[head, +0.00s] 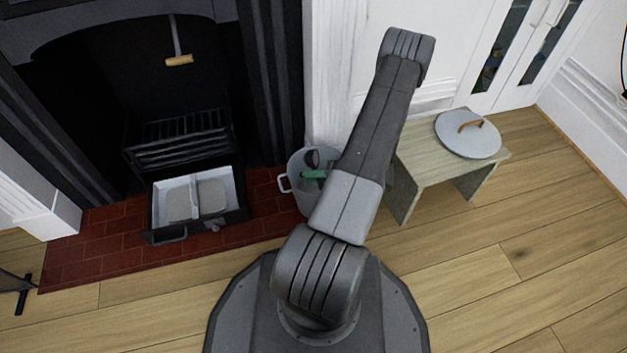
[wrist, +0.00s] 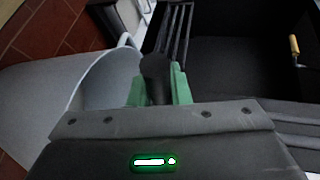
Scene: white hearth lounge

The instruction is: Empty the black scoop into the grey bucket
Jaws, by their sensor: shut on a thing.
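The grey bucket (head: 301,192) stands on the floor at the right end of the brick hearth, partly hidden behind my arm. It fills the left of the wrist view (wrist: 40,100). My gripper (head: 313,174) has green fingers and is over the bucket's mouth. It is shut on the black scoop (head: 312,158), whose dark part shows between the fingers in the wrist view (wrist: 156,72). Most of the scoop is hidden. I cannot tell how far it is tilted or whether anything is in it.
An open ash drawer (head: 153,210) with pale grey contents in two compartments sits on the red hearth below the grate (head: 180,140). A wooden-handled tool (head: 179,60) hangs in the fireplace. A small table (head: 420,165) at right bears a round grey lid (head: 466,143). The right floor is clear.

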